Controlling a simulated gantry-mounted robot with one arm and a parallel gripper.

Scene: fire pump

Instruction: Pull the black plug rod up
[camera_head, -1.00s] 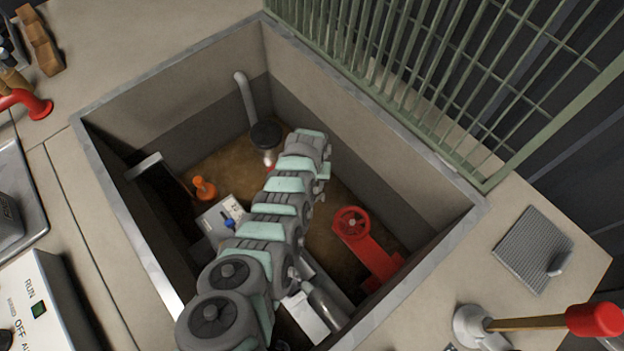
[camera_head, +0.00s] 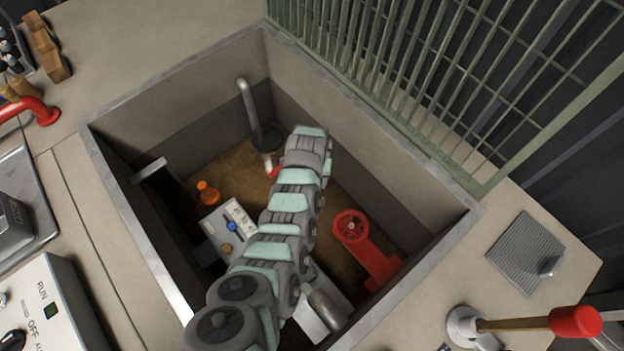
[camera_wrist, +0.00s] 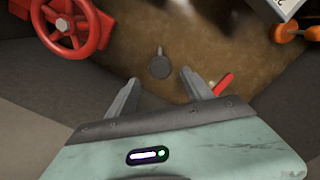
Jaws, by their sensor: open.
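The black plug rod (camera_wrist: 160,66) shows in the wrist view as a small dark round piece with a short thin stem, on the brown pit floor. My gripper (camera_wrist: 160,77) is open and empty, its two grey fingers pointing toward the rod from either side. The rod appears in the gap just beyond the fingertips; I see no contact, and the height between them is hard to judge. In the head view, my arm reaches down into the pit and hides the rod and fingers.
A red handwheel valve (camera_head: 350,226) stands at the pit's right. An orange knob (camera_head: 207,192) and a grey box with a blue knob (camera_head: 231,226) are left of my arm. A red lever (camera_wrist: 223,84) lies close to one finger. A grey pipe (camera_head: 250,105) and the pit rim (camera_head: 185,80) bound the space.

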